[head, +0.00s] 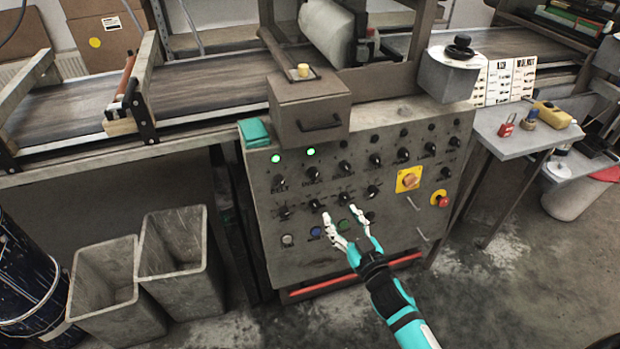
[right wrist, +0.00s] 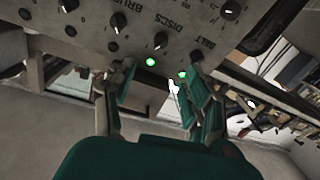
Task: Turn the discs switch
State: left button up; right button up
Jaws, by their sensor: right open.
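The discs switch is a black knob (head: 313,173) in the upper left of the grey control panel (head: 300,252), under a lit green lamp (head: 310,152). In the right wrist view the panel appears upside down, and the knob (right wrist: 161,40) stands by the label "DISCS". My right gripper (head: 347,220) is open and empty, in front of the panel's lower middle and lower than the knob in the head view. In the right wrist view its fingers (right wrist: 162,75) are spread, apart from the knob. My left gripper is not in view.
The belt knob (right wrist: 196,57) is beside the discs knob, under another lit green lamp (head: 275,158). Several similar knobs fill the panel. A grey box (head: 308,120) sits above it. A red emergency button (head: 440,199) is at right. Two bins (head: 180,262) stand at left.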

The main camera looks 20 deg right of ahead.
aim_at(316, 177)
jog(key=w, duration=0.5)
jog(key=w+a, duration=0.1)
jog(key=w, duration=0.4)
jog(key=w+a, duration=0.1)
jog(key=w, duration=0.4)
jog(key=shift+w+b, duration=0.15)
jog(key=shift+b, duration=0.25)
grip_shut()
